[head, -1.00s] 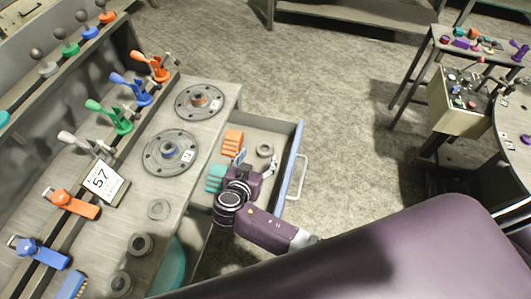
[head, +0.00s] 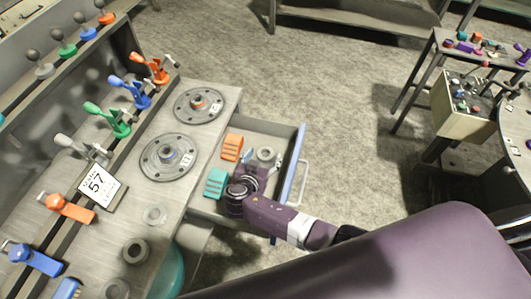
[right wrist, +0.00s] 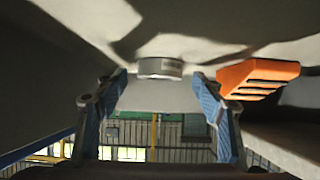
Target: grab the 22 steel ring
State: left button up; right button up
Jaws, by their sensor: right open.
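A grey steel ring (head: 265,154) lies in the open drawer (head: 290,165); it also shows in the right wrist view (right wrist: 160,67), with a marking too small to read. My right gripper (head: 262,170) is in the drawer just on the near side of this ring. In the right wrist view its blue-padded fingers (right wrist: 160,105) are spread wide, with the ring ahead between their tips and nothing held. I cannot tell whether the fingertips reach around it. My left gripper is not in view.
An orange slotted block (head: 232,147) and a teal one (head: 215,183) lie in the drawer near the gripper. Several other grey rings, including one near the front (head: 135,250), lie on the bench (head: 185,130). Open floor (head: 340,120) lies right of the drawer.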

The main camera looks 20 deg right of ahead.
jog(key=shift+w+d+f, duration=0.25)
jog(key=shift+w+f, duration=0.05)
jog(key=shift+w, duration=0.1)
jog(key=shift+c, duration=0.4)
jog(key=shift+r, duration=0.1)
jog(key=c, duration=1.5)
jog(key=shift+o, duration=0.2)
